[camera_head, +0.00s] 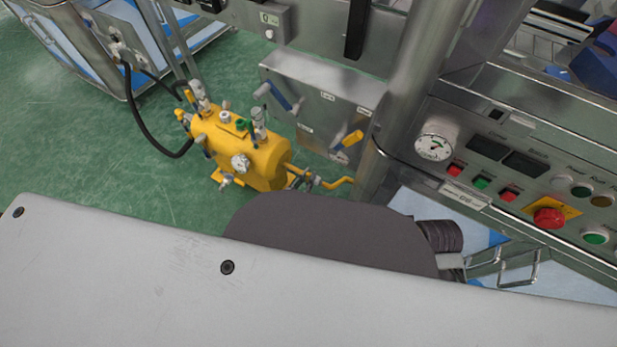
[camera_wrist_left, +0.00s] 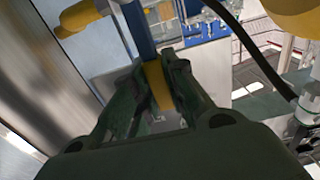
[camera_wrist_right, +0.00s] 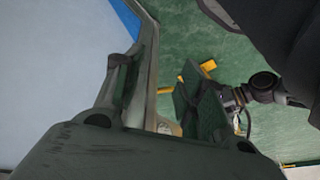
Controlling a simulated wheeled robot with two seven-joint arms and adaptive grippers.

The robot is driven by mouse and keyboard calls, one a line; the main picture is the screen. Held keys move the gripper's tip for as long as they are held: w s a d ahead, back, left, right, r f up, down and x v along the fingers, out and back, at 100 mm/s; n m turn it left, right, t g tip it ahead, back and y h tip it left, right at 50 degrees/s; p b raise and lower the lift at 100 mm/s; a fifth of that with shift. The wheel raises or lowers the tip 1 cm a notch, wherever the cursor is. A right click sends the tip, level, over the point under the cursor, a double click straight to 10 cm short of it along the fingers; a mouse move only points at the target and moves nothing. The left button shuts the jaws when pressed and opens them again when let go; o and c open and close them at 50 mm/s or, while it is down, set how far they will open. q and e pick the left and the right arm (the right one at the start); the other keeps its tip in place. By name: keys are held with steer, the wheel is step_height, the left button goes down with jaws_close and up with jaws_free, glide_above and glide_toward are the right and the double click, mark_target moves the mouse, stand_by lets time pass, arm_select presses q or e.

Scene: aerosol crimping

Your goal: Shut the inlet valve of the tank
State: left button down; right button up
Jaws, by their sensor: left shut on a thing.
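The yellow tank (camera_head: 245,150) stands low over the green floor in the head view, with valves, fittings and a gauge (camera_head: 240,163) on it. A yellow pipe (camera_head: 338,184) is at its right end. In the left wrist view my left gripper (camera_wrist_left: 158,80) is shut on the yellow end (camera_wrist_left: 158,88) of a blue lever (camera_wrist_left: 138,30). I cannot tell which valve this lever belongs to. My right gripper (camera_wrist_right: 160,95) is open, with its fingers apart and nothing visibly held. I cannot make out either gripper's fingers in the head view; my own arm covers its lower part.
A steel box (camera_head: 318,108) with two levers stands right of the tank. A control panel (camera_head: 520,170) with a gauge and buttons is at the right, beside a steel column (camera_head: 408,80). A black hose (camera_head: 150,130) runs left of the tank. Green floor (camera_head: 70,140) is clear at left.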

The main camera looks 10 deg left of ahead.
arm_select(q)
steer(key=c, duration=1.4)
jaws_free()
steer(key=shift+s, duration=0.1)
steer(key=shift+v, duration=5.95)
steer(key=shift+r, duration=0.1)
